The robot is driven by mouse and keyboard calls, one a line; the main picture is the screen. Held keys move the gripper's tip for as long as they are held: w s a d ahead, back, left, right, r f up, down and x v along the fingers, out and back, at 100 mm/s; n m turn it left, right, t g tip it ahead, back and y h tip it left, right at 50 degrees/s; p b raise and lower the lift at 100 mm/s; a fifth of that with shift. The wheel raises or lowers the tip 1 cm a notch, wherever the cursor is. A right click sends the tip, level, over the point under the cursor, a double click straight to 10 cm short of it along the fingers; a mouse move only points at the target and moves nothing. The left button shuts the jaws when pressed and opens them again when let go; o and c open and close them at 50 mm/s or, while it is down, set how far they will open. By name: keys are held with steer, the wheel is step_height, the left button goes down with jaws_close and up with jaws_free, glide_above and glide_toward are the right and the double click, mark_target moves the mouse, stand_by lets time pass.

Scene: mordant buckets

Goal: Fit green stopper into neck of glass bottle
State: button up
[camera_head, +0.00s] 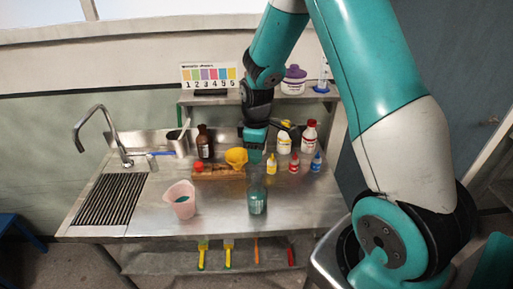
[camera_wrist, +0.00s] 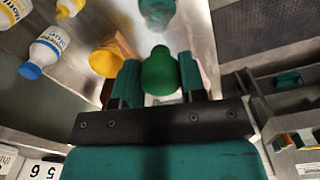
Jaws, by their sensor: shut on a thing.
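My gripper (camera_wrist: 160,85) is shut on the green stopper (camera_wrist: 160,72), which sits between the two fingers with its rounded knob visible. In the head view my gripper (camera_head: 255,150) hangs above the back middle of the steel counter, and the stopper cannot be made out there. The glass bottle (camera_head: 257,203), clear with a teal tint, stands upright near the counter's front middle. It also shows in part at the top edge of the wrist view (camera_wrist: 158,12), beyond the stopper. The stopper and the bottle are apart.
A yellow funnel (camera_head: 236,157) is close left of my gripper, by a wooden rack (camera_head: 215,173). A brown bottle (camera_head: 204,142) stands behind. A pink jug (camera_head: 180,200) stands left of the glass bottle. Small yellow (camera_head: 271,164), red (camera_head: 294,164) and blue (camera_head: 316,163) bottles stand right.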

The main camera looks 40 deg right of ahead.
steer(key=shift+s+d, duration=0.1)
steer(key=shift+d, duration=0.3)
steer(key=shift+a+f+b, duration=0.15)
steer(key=shift+f+b, duration=0.6)
steer(key=shift+f, duration=0.3)
steer(key=shift+f+b, duration=2.35)
steer(key=shift+f, duration=0.9)
steer(key=o, duration=1)
step_height(320, 180, up, 18)
steer(key=b, duration=0.3)
steer(key=shift+f+b, duration=0.25)
steer(key=shift+b, duration=0.05)
